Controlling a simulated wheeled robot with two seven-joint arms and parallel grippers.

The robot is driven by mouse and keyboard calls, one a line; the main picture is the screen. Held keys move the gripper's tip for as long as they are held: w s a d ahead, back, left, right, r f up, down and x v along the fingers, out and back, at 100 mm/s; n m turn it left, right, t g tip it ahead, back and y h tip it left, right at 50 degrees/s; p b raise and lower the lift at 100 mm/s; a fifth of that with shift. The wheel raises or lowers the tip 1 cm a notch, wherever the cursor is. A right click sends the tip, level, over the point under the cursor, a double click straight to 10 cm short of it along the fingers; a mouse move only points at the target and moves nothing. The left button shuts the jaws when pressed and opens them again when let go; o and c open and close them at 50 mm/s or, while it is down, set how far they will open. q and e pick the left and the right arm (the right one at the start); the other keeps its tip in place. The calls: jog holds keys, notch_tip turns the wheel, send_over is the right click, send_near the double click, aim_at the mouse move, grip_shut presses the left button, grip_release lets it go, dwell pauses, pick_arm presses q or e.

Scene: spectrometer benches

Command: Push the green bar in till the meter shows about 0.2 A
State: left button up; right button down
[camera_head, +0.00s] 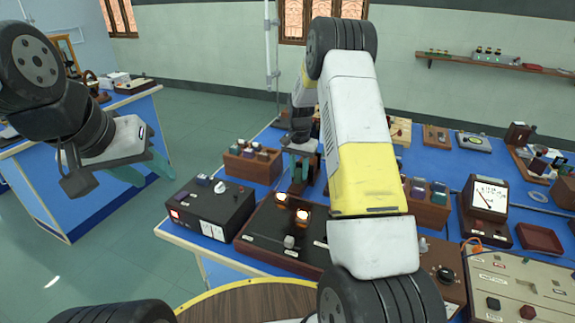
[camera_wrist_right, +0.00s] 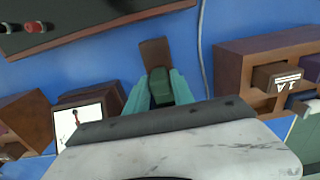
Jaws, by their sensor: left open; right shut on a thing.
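The green bar (camera_wrist_right: 158,86) is between the two teal fingers of my right gripper (camera_wrist_right: 160,92) in the right wrist view, which is shut on it. A brown block (camera_wrist_right: 155,53) lies at the bar's far end; I cannot tell how far the bar is in. In the head view my right gripper (camera_head: 298,168) points down over the bench, partly behind my arm. A meter (camera_head: 488,198) with a white dial stands at the right; its reading is too small to tell. The wrist view shows a white dial face (camera_wrist_right: 86,122), partly covered. My left gripper (camera_head: 144,171) is open and empty, off the bench.
A black box (camera_head: 210,207) stands at the bench's left corner. Beside it is a dark board (camera_head: 270,234) with glowing lamps. A control panel (camera_head: 520,283) is at front right. The floor left of the bench is clear.

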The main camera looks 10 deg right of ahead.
jog(key=shift+s+a+r, duration=0.1)
jog(key=shift+s+a, duration=0.05)
jog(key=c, duration=1.2)
grip_release()
notch_tip(320, 180, up, 8)
jog(key=shift+f, duration=0.15)
